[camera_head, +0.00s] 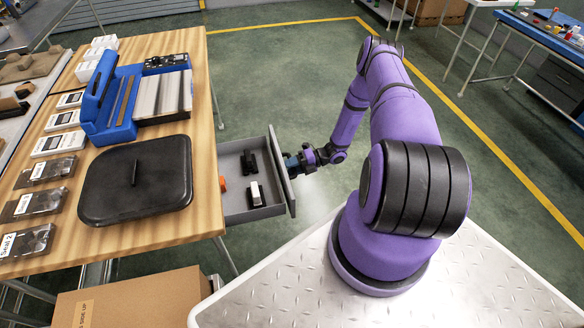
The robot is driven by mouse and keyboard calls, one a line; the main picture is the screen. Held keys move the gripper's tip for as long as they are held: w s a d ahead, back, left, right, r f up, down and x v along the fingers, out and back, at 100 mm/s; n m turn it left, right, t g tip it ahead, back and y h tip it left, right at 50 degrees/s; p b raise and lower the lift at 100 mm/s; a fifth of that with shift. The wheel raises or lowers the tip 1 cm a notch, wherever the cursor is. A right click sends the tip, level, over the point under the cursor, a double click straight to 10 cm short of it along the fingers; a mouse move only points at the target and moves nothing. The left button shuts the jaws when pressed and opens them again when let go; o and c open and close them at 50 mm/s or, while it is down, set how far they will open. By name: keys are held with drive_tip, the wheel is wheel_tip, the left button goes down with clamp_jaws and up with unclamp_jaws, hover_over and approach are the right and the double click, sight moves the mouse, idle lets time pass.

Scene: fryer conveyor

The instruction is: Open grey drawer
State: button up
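The grey drawer (262,213) sticks out from under the right side of the wooden table, pulled well out. Inside it lie an orange item, a black item (248,163) and a black-and-white item (255,194). My gripper (292,165) is at the outer face of the drawer front, near its far end. The fingertips and any handle there are too small and hidden to make out, so I cannot tell whether the gripper is closed on it.
The wooden table (213,215) holds a black lid (138,180), a blue device (105,100) and several small boxes. A cardboard box (135,300) stands below its front edge. Green floor is clear to the right of the drawer, up to my arm and base.

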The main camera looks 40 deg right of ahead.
drive_tip(key=v, duration=1)
drive_tip(key=shift+s+d, duration=0.15)
drive_tip(key=shift+d, duration=0.25)
drive_tip(key=shift+r, duration=0.1)
